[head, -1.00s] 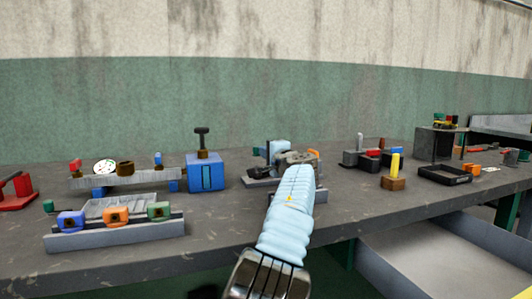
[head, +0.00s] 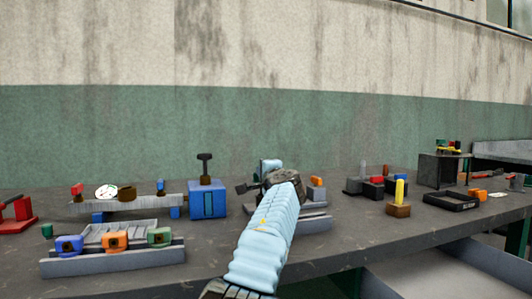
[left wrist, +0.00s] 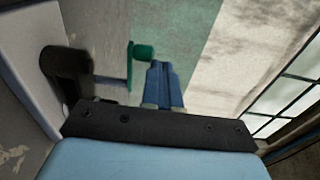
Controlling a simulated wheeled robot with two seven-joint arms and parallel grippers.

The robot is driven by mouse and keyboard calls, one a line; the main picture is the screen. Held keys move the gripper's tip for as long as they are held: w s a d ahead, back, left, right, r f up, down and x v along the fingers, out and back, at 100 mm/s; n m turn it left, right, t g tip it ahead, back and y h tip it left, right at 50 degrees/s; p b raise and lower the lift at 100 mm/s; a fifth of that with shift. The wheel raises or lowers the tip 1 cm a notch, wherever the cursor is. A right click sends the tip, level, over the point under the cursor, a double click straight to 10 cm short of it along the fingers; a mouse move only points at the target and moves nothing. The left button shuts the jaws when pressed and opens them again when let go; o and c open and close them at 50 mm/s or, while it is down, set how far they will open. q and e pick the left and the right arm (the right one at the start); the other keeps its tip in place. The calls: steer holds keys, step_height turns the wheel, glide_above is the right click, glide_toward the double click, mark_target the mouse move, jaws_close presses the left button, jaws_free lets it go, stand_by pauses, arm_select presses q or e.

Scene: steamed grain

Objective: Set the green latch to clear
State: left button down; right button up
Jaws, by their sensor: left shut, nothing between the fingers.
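In the left wrist view, a green knob-like piece (left wrist: 143,52), likely the green latch, sits at the end of a thin green bar. It is just beyond and left of the tips of my left gripper (left wrist: 164,68). The blue fingers are together with nothing between them. I cannot tell whether they touch the green piece. In the head view my light-blue left arm reaches over a grey-based fixture (head: 312,224) and hides much of it, including the latch. My right gripper is not in view.
A black rounded part (left wrist: 66,75) stands left of the fingers. A blue box (head: 208,200) stands left of the arm. A grey rail (head: 115,262) carries blue, orange and green blocks. A yellow peg (head: 399,190) on a brown base stands right. The wall is behind.

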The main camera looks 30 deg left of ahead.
arm_select(q)
steer(key=s+d+r+b, duration=0.2)
steer(key=s+d+r, duration=0.5)
steer(key=s+r, duration=0.4)
steer(key=shift+s+d+b, duration=0.3)
steer(key=shift+s+b, duration=0.1)
steer(key=shift+s, duration=0.05)
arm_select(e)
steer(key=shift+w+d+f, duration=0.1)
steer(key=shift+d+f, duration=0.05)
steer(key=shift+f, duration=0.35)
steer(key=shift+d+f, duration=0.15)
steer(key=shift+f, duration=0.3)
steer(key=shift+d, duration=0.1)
